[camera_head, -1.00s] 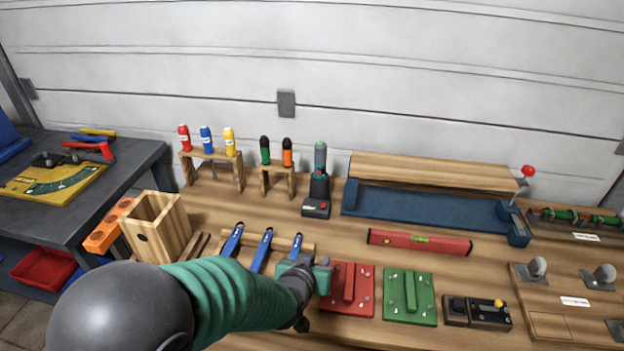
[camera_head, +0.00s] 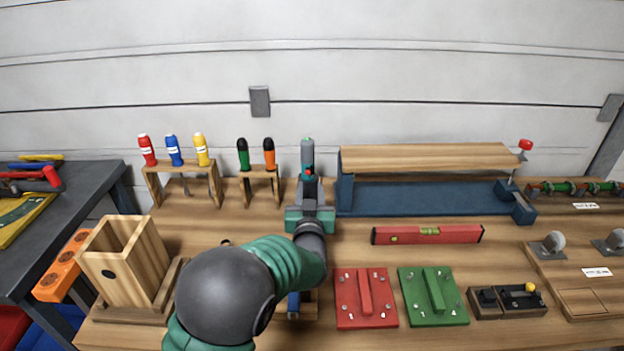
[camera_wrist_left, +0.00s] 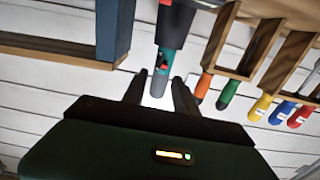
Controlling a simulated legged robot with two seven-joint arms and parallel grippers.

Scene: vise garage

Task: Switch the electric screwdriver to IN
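The electric screwdriver (camera_head: 307,157) stands upright at the back of the bench. It has a grey top, a teal band and a small red part on its dark body. My left gripper (camera_head: 309,190) is directly in front of it and hides its lower part and base. In the left wrist view the screwdriver (camera_wrist_left: 171,42) appears ahead, roughly in line with the gap between the two fingers of my left gripper (camera_wrist_left: 158,86). The fingers are apart, and I see no clear contact with it. The switch position cannot be read. My right gripper is not in view.
A wooden rack with green and orange screwdrivers (camera_head: 257,158) stands close on the left. A blue tray (camera_head: 420,199) under a wooden board (camera_head: 425,157) is close on the right. A red level (camera_head: 427,234), red plate (camera_head: 364,298) and green plate (camera_head: 432,296) lie nearer.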

